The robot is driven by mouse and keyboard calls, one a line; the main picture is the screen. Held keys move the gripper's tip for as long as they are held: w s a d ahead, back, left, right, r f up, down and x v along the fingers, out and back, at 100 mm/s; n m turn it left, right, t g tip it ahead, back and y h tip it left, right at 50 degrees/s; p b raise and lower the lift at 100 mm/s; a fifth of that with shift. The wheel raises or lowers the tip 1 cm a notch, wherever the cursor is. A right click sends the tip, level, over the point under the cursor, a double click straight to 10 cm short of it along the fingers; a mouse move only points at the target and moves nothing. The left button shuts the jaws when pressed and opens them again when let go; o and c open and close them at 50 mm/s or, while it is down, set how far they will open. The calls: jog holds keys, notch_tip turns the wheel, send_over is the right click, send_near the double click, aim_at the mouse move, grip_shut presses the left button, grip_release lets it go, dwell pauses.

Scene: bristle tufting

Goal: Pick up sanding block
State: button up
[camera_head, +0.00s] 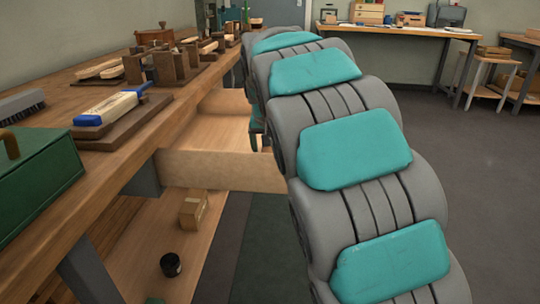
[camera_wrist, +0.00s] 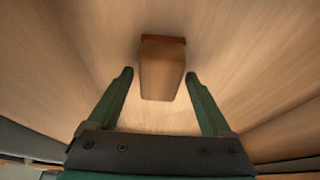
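The sanding block, a tan block with a reddish-brown layer along its far edge (camera_wrist: 161,78), lies on a light wooden surface in the wrist view. My gripper (camera_wrist: 158,75) is open, with one green finger on each side of the block. Gaps show between the block and both fingers, and nothing is held. In the head view my arm reaches toward an open wooden drawer (camera_head: 222,168).
A small carton (camera_head: 193,210) and a dark jar (camera_head: 171,264) sit on the lower shelf.

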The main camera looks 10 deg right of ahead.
aim_at(270, 148)
grip_shut()
dwell(0.5)
jog(key=shift+r, duration=0.1)
notch_tip(270, 148, up, 10)
jog(key=shift+f+p, duration=0.1)
jog(key=shift+p, duration=0.25)
dwell(0.4)
